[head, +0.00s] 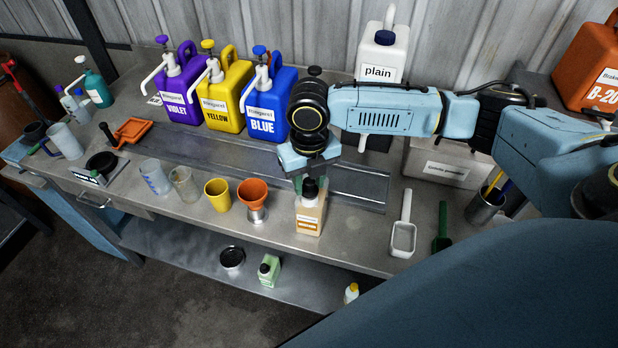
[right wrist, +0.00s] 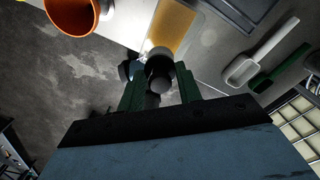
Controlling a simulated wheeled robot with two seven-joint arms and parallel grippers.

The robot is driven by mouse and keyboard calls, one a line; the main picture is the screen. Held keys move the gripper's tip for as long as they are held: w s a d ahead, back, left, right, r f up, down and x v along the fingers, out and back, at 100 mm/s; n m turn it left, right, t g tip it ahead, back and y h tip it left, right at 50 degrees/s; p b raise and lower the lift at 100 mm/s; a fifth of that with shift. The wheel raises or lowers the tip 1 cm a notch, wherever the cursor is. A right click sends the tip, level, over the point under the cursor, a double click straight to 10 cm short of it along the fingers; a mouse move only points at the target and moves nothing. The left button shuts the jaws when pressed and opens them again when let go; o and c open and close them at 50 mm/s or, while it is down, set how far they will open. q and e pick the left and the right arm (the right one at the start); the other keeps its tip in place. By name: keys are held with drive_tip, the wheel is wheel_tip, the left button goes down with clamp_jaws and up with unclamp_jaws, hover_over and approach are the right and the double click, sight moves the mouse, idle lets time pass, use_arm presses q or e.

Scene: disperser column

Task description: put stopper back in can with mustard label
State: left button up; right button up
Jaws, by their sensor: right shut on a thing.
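The can (head: 318,211) with the mustard label stands upright near the front edge of the bench, cream to tan in colour. It also shows in the right wrist view (right wrist: 172,28). My right gripper (head: 310,182) points down over the can's top, its dark green fingers shut on a black stopper (head: 310,190). The stopper also shows between the fingertips in the right wrist view (right wrist: 159,76). It is at the can's mouth, but I cannot tell whether it is seated or just above. The mouth is hidden. My left gripper is not in view.
An orange funnel cup (head: 254,193) and a yellow cup (head: 217,195) stand left of the can. A white scoop (head: 403,232) and a green scoop (head: 442,237) lie right. Violet, yellow and blue (head: 263,112) canisters stand behind. A lower shelf holds a small green bottle (head: 269,270).

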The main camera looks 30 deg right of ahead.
drive_tip(key=shift+f+p, duration=0.3)
drive_tip(key=shift+f, duration=0.05)
idle(0.4)
drive_tip(key=shift+p, duration=0.45)
idle(0.4)
drive_tip(key=o, duration=1.5)
drive_tip(key=shift+r+p, duration=0.75)
drive_tip(key=shift+r, duration=2.75)
